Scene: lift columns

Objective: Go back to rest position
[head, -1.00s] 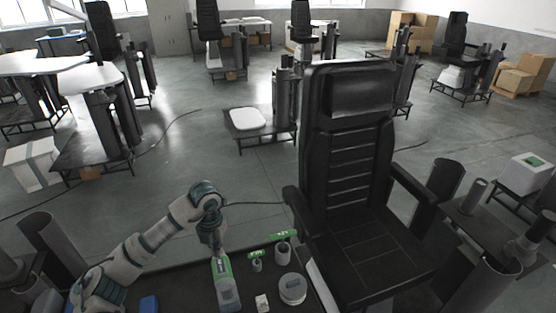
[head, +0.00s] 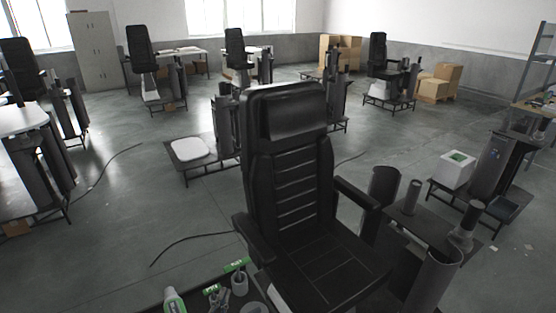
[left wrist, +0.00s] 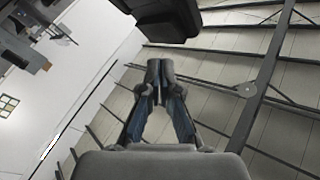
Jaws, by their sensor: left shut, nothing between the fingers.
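My left gripper (left wrist: 158,78) shows in the left wrist view with its two fingertips together and nothing between them. It points up toward a ceiling with dark beams. My right gripper is in neither view.
A black chair (head: 292,185) stands close in front. Grey columns (head: 384,187) stand to the right. The floor at left centre is open, with a cable.

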